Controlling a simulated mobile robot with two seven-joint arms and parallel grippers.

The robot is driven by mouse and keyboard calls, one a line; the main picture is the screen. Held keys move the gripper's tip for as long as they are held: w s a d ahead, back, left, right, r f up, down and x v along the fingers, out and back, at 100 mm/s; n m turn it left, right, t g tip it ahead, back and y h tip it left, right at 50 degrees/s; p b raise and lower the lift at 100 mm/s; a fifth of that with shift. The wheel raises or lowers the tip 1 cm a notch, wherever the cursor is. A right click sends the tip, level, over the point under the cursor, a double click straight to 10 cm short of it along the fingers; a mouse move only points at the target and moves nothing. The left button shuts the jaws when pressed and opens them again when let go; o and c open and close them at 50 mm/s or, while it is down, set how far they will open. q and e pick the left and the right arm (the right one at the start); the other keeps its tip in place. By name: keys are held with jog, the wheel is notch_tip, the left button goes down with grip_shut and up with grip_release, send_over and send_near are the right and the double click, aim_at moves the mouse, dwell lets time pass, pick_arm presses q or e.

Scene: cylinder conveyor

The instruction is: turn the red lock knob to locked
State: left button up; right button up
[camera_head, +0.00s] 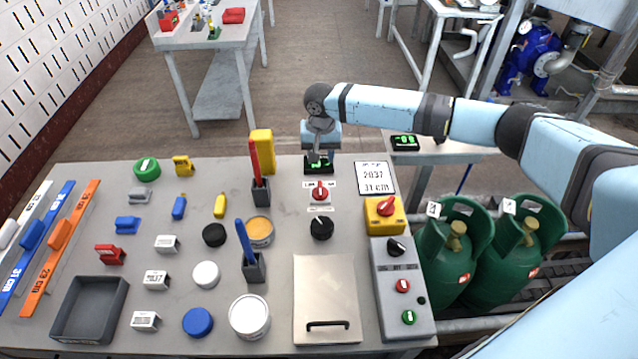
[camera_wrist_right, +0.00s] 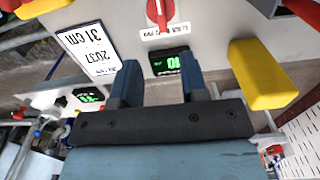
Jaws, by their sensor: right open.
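A small red knob (camera_head: 320,190) sits on the grey table below a digital display (camera_head: 319,165), with a white label (camera_head: 321,183) whose text I cannot read surely. The knob (camera_wrist_right: 160,12) also shows at the top of the right wrist view, its bar pointing along the picture's height. Another red knob (camera_head: 385,205) sits on a yellow box (camera_head: 376,221) to the right. My right gripper (camera_head: 319,153) is above the display, behind the small red knob and apart from it. In the right wrist view its fingers (camera_wrist_right: 158,80) are open and empty. My left gripper is not in view.
A white card (camera_head: 375,178) lies right of the display, and a tall yellow block (camera_head: 262,151) stands to its left. A holder (camera_head: 261,192) with a red stick is left of the knob. A black knob (camera_head: 321,228) and a metal lid (camera_head: 326,290) are nearer the front.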

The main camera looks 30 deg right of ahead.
aim_at(320, 187)
notch_tip(320, 187, down, 12)
jog(key=shift+f, duration=0.1)
dwell(0.4)
grip_shut()
